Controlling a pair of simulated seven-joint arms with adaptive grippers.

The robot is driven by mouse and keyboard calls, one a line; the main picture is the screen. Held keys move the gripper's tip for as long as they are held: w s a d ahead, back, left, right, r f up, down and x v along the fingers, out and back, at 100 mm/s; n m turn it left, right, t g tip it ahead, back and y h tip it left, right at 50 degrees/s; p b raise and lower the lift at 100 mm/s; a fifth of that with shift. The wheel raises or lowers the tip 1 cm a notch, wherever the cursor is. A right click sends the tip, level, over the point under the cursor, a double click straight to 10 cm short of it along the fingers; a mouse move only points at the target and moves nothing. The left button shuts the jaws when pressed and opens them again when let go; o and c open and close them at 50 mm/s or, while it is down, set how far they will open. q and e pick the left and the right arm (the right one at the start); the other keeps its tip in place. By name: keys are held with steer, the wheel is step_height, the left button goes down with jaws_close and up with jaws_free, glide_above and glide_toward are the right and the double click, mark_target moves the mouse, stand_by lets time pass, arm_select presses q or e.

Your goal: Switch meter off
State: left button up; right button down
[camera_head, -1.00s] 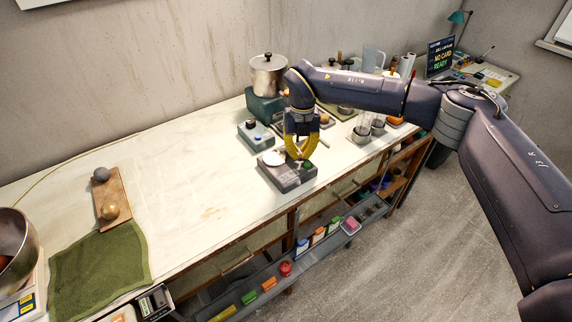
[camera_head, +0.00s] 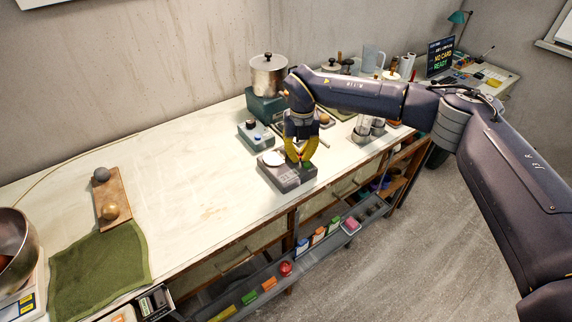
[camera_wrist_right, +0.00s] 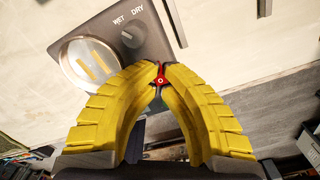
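The meter is a dark grey box (camera_head: 287,178) near the table's front edge. The right wrist view shows its round glass-faced dial (camera_wrist_right: 88,66) and a dark knob (camera_wrist_right: 132,37) under the words WET and DRY. A small red part with a white ring mark (camera_wrist_right: 160,80) shows between my fingertips at the box's edge; it looks like a switch. My right gripper (camera_head: 300,161) has its yellow fingers drawn together at the tips, over the meter's right side. I cannot tell whether it grips or only touches the red part. My left gripper is out of view.
A teal-grey box with knobs (camera_head: 256,136) and a metal pot (camera_head: 268,75) stand behind the meter. Glassware (camera_head: 362,130) stands to the right. A wooden board (camera_head: 110,198) and green cloth (camera_head: 100,272) lie far left. The table's middle is clear.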

mark_target(300, 157)
steer(key=shift+f, duration=0.4)
steer(key=shift+r, duration=3.6)
